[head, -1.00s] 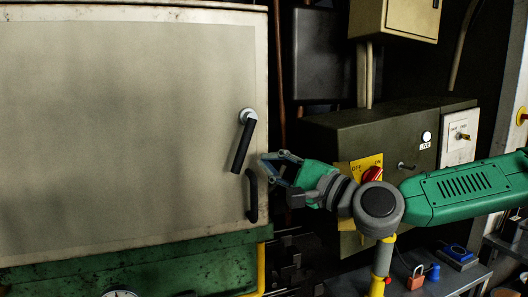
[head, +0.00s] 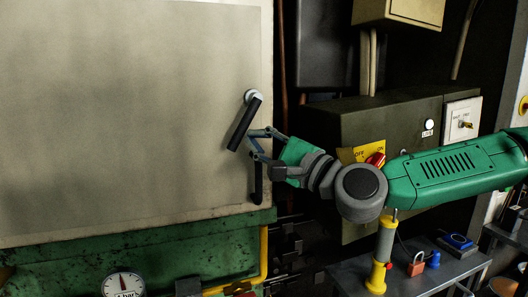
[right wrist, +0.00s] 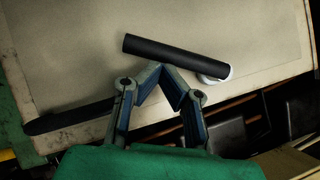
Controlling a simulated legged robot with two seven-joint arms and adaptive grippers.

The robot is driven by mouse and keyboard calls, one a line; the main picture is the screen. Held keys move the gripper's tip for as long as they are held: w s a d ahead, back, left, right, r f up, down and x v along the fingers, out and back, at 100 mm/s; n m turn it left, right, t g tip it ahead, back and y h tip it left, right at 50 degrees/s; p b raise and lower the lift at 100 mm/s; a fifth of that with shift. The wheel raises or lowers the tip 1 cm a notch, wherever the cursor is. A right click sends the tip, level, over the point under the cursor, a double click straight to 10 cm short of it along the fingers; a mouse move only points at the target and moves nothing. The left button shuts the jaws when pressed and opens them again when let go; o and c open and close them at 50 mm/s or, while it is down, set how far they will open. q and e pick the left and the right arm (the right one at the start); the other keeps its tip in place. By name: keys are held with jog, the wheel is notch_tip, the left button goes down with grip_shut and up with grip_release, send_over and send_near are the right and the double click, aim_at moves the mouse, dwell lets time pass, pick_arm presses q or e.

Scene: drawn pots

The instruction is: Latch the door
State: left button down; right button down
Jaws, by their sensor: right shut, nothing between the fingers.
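The large pale door (head: 120,110) fills the left of the head view and looks closed against its frame. Its black lever handle (head: 243,125) hangs from a round light pivot, its lower end tilted to the left. A fixed black pull handle (head: 257,188) sits below it. My right gripper (head: 252,143) is shut and empty, its fingertips at the lever's right side. In the right wrist view the joined fingertips (right wrist: 161,68) lie right against or just short of the lever (right wrist: 175,56); contact is not certain. My left gripper is not in view.
A dark switch box (head: 400,135) with a red knob (head: 375,160) stands right of the door, behind my right arm. A yellow pipe (head: 264,250) and a gauge (head: 124,284) are below. A small table (head: 350,278) holds a padlock (head: 417,265).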

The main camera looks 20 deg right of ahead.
jog(key=a+m+b, duration=0.1)
jog(key=b, duration=0.1)
jog(key=a+m+t+b, duration=0.1)
jog(key=b, duration=0.2)
jog(key=shift+a+f+m+t+b, duration=0.15)
jog(key=shift+f+m+t+b, duration=0.15)
jog(key=shift+f+m, duration=0.1)
jog(key=m+t+h+b, duration=0.1)
jog(key=m+b, duration=0.1)
jog(key=b, duration=0.1)
jog(key=r+m+t+h+b, duration=0.1)
jog(key=m+b, duration=0.2)
jog(key=shift+t+h+b, duration=0.3)
jog(key=shift+t, duration=0.1)
jog(key=shift+a+r+m+t+h+b, duration=0.6)
jog(key=shift+m+h+b, duration=0.85)
jog(key=shift+m, duration=0.7)
jog(key=shift+a+r+m+t+h+b, duration=0.4)
jog(key=shift+r+m+h+b, duration=0.4)
jog(key=shift+m+h+b, duration=0.95)
jog(key=shift+a+r+m+t+h+b, duration=0.6)
jog(key=shift+m+h+b, duration=0.45)
jog(key=shift+m, duration=1.45)
jog(key=shift+s+a+r, duration=0.1)
jog(key=shift+a+r, duration=0.2)
jog(key=shift+a, duration=0.1)
jog(key=shift+d+f, duration=0.1)
jog(key=shift+d, duration=0.05)
